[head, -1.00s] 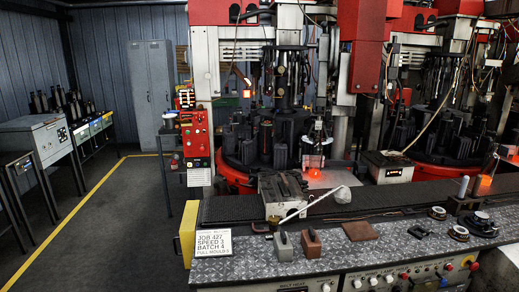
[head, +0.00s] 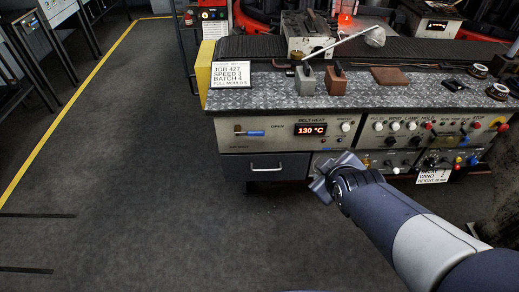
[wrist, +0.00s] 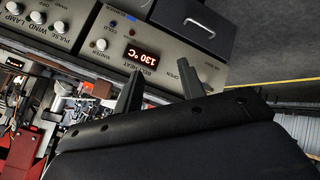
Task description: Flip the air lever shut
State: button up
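The air lever appears to be the blue-handled lever (head: 252,133) on the left of the front panel. It lies level, its handle pointing right towards the word OPEN. My gripper (head: 327,176) is in front of the panel's lower edge, to the right of and below the lever, apart from it. In the wrist view the two fingers of my gripper (wrist: 160,68) stand apart with nothing between them. That view is turned over and shows the word OPEN beside one finger; I cannot make out the lever there.
The belt heat display (head: 311,130) reads 130 °C, with a knob (head: 346,127) beside it. A drawer (head: 264,167) with a handle is below the lever. More knobs and buttons line the panel's right (head: 440,128). Blocks (head: 306,80) and a job card (head: 230,74) stand on the bench. Floor at left is clear.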

jog(key=w+a+f+n+t+y+b, duration=0.3)
jog(key=w+a+f+n+t+b, duration=0.1)
jog(key=w+a+f+n+b, duration=0.35)
jog(key=n+t+y+b, duration=0.2)
jog(key=n+y+b, duration=0.3)
jog(key=n+b, duration=0.2)
send_near(258, 135)
jog(key=shift+m, duration=0.25)
jog(key=x, duration=0.9)
jog(key=shift+c, duration=0.6)
grip_shut()
